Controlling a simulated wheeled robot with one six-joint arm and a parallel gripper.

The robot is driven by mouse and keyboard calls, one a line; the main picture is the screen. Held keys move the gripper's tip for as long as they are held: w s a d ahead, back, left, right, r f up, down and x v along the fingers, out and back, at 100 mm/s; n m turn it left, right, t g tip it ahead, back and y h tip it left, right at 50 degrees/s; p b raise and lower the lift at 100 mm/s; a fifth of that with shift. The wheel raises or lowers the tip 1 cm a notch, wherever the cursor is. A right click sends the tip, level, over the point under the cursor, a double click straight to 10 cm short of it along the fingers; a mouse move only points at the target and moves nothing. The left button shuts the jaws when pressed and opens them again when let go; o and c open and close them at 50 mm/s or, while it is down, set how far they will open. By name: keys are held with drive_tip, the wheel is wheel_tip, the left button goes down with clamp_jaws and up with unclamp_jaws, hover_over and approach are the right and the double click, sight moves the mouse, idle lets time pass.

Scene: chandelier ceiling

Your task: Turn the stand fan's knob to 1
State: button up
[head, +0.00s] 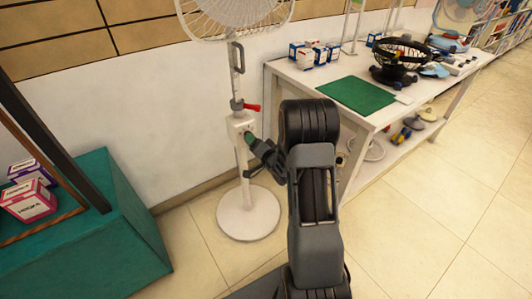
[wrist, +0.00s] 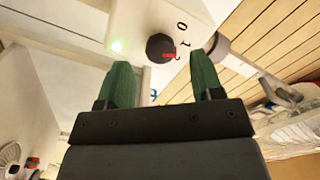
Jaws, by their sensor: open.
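The white stand fan stands against the wall in the head view, with its wire cage (head: 236,14) at the top, a control box (head: 240,124) on the pole and a round base (head: 248,213). In the wrist view the dark round knob (wrist: 160,47) sits on the white box, with a red mark on its lower right side. The labels 0 and 1 (wrist: 186,44) are to its right; a further label near the red mark is hard to read. My gripper (wrist: 163,80) is open, its green fingers apart below the knob, not around it. In the head view my gripper (head: 250,140) is close to the box.
A white table (head: 320,88) with a green mat and small boxes is at the right. A teal stand (head: 110,235) is at the left. Floor is clear at the lower right.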

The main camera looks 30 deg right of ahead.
drive_tip(key=s+d+p, duration=0.1)
drive_tip(key=s, duration=0.9)
drive_tip(key=shift+s, duration=0.2)
drive_tip(key=shift+d, duration=0.1)
drive_tip(key=a+r+n+g+h+p, duration=0.2)
drive_tip(key=r+g+p, duration=0.1)
drive_tip(key=r+p, duration=0.55)
drive_tip(key=a+r+n+g+h+p, duration=0.1)
drive_tip(key=r+n+g+h+p, duration=0.15)
drive_tip(key=r+p, duration=0.6)
drive_tip(key=s+a+r+n+g+p, duration=0.1)
drive_tip(key=s+a+r+g+p, duration=0.2)
drive_tip(key=s+r, duration=0.2)
drive_tip(key=s+a+r+n+g+y+p, duration=0.1)
drive_tip(key=s+a+r+n+g+p, duration=0.1)
drive_tip(key=s+r, duration=0.4)
drive_tip(key=s+a+r+n+g+y+p, duration=0.1)
drive_tip(key=s+a+r+n+g+p, duration=0.1)
drive_tip(key=r, duration=0.7)
drive_tip(key=s+a+g+p, duration=0.1)
drive_tip(key=s+a+p, duration=0.1)
drive_tip(key=s+a, duration=0.1)
drive_tip(key=shift+s+a+r+g+p, duration=0.3)
drive_tip(key=shift+a+r+g, duration=0.1)
drive_tip(key=shift+a, duration=0.15)
